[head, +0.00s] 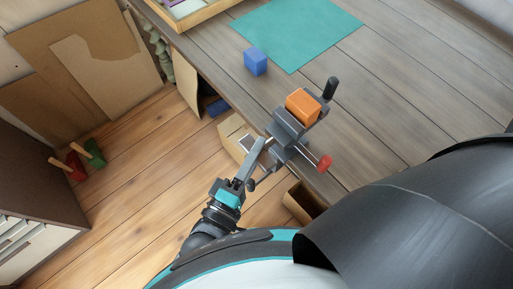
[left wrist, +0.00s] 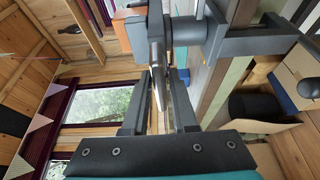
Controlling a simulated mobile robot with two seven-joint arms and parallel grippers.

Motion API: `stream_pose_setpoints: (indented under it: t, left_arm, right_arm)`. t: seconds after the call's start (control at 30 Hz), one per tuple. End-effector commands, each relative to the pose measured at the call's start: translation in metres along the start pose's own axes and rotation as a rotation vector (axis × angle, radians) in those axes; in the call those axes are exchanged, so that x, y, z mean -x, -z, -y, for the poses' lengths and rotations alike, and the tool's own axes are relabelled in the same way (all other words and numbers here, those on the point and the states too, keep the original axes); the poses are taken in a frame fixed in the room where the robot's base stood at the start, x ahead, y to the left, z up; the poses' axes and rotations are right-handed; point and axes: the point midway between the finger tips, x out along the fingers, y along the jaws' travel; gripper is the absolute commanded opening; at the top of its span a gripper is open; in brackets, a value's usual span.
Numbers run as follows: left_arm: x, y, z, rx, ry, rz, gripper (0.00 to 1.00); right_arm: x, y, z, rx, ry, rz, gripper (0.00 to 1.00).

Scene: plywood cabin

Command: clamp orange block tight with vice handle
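A grey vice (head: 287,128) is fixed at the table edge in the head view. The orange block (head: 303,105) sits at its jaws; I cannot tell whether they press on it. The vice's handle has a red knob (head: 324,163) at one end. My left gripper (head: 262,145) is beside the vice's near side, at the handle. In the left wrist view, a metal bar (left wrist: 157,72) shows between the fingertips of my left gripper (left wrist: 160,85), below the grey vice body (left wrist: 187,32). Whether the fingers press on the bar is unclear. My right gripper is out of view.
A blue block (head: 255,61) and a teal mat (head: 298,30) lie on the wooden table (head: 400,90) behind the vice. A compartmented tray (head: 190,12) is at the table's back left. Open boxes (head: 235,130) stand below the table edge. My dark arm covers the lower right.

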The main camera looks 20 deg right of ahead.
Motion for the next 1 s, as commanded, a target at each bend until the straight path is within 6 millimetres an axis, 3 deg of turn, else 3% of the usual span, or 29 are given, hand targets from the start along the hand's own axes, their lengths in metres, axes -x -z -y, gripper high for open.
stream_pose_setpoints:
  t: [0.03, 0.2, 0.73, 1.0]
  left_arm:
    - [0.0, 0.0, 0.0, 0.0, 0.0, 0.0, 0.19]
    - [-0.0001, 0.0, 0.0, 0.0, 0.0, 0.0, 0.0]
    - [-0.0004, 0.0001, -0.0001, -0.013, -0.007, 0.0, 0.0]
    - [-0.0008, 0.0004, 0.0008, -0.124, -0.052, 0.0, 0.0]
  right_arm:
    - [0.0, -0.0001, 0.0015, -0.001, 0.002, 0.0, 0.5]
    - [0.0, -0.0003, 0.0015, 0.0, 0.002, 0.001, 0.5]
    - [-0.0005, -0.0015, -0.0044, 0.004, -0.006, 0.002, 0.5]
    - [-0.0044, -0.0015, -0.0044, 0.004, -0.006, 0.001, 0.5]
